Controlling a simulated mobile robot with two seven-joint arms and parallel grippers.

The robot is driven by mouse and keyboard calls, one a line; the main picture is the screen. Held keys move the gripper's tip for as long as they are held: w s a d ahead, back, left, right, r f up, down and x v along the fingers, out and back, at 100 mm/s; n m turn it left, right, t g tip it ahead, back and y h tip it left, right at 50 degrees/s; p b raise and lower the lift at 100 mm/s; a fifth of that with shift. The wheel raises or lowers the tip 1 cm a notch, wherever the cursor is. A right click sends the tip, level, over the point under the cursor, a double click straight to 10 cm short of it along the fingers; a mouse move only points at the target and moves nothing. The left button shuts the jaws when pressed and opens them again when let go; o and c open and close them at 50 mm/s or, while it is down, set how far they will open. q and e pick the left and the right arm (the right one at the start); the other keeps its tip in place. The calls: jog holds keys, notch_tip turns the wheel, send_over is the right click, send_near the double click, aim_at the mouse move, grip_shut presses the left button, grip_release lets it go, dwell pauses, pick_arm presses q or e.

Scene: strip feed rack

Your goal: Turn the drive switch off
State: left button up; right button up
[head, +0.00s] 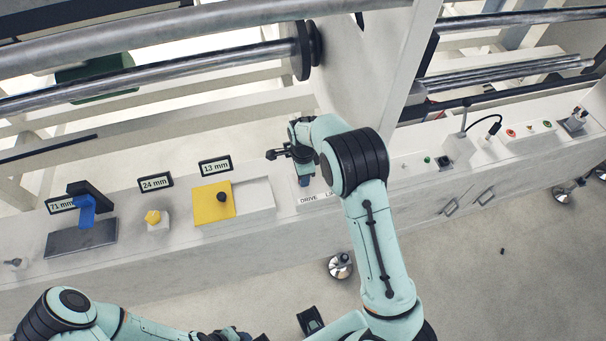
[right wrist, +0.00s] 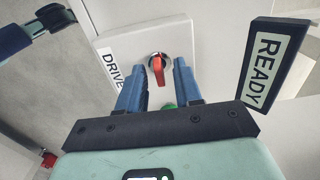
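The drive switch (right wrist: 158,70) is a red lever on a round silver base, on a pale plate with a DRIVE label (right wrist: 110,68). In the right wrist view its lever points down, tilted slightly. My right gripper (right wrist: 156,84) is open, with one blue finger on each side of the lever. I cannot tell whether either finger touches it. In the head view the right gripper (head: 305,181) is over the plate with the DRIVE label (head: 308,199), and the switch is hidden. My left arm is at the bottom left; its fingers cannot be made out.
A READY sign (right wrist: 263,68) stands right of the gripper in the wrist view. A green button (right wrist: 168,106) shows partly between the fingers. Left along the bench are a yellow block (head: 212,204) with a black knob and size signs. Metal rollers (head: 150,88) run behind.

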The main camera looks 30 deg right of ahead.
notch_tip(320, 180, up, 13)
jog(key=p, duration=0.1)
jog(key=shift+r, duration=0.2)
dwell(0.4)
jog(key=shift+s+f, duration=0.1)
dwell(0.4)
